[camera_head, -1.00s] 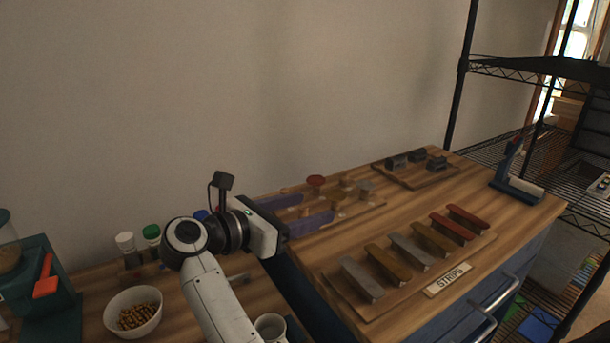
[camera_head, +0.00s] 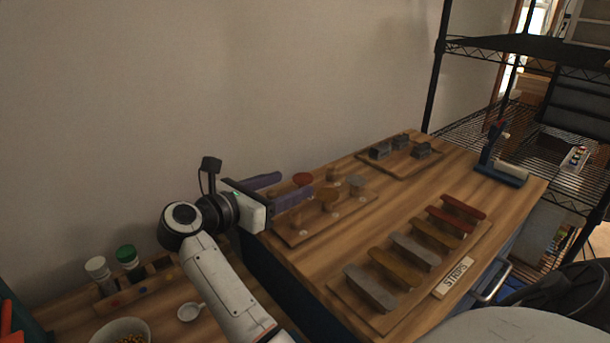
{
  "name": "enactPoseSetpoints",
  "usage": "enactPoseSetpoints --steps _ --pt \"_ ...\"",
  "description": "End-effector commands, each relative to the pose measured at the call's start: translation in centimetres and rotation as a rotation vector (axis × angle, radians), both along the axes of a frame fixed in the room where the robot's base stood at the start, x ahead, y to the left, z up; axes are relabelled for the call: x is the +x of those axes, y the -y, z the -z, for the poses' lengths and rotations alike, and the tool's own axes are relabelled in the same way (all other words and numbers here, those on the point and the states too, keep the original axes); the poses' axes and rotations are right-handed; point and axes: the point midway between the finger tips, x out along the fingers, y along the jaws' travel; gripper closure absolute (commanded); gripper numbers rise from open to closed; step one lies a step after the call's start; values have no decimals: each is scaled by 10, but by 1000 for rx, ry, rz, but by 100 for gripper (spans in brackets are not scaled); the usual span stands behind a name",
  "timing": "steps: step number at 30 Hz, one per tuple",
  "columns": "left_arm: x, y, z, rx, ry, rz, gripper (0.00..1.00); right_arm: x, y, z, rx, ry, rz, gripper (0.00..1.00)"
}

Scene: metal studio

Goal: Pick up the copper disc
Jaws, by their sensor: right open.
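The copper disc (camera_head: 302,179) is a small reddish round on a short stand at the back of a wooden board (camera_head: 303,238). My right gripper (camera_head: 296,184) reaches in from the left over this board. Its two purple fingers are spread, with nothing gripped between them. In this view the disc shows in the gap at the fingertips, close to the tip of the nearer finger. I cannot tell whether it touches the finger. The disc's stand is partly hidden by that finger. My left gripper is out of view.
Brass-coloured (camera_head: 330,195) and grey (camera_head: 356,181) discs stand close to the right of the copper one. A strips board (camera_head: 345,293) lies in front, a board of dark blocks (camera_head: 402,163) behind. The wall (camera_head: 230,90) runs along the back. Bare bench lies between the boards.

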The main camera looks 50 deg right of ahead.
Motion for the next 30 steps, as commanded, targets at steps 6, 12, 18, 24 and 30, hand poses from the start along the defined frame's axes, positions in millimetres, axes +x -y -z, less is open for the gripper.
enactPoseSetpoints --steps 6,12,18,24,30 --pt "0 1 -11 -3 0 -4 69 5 30 4 -4 -2 -5 41" --pt "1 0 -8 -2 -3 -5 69 7 39 8 -1 -2 -10 41" --pt "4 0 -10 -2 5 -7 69 7 38 8 0 -1 -10 46" --pt "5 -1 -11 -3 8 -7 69 7 38 8 0 -1 -10 80" --pt "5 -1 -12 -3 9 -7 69 7 38 8 -1 0 -10 85"
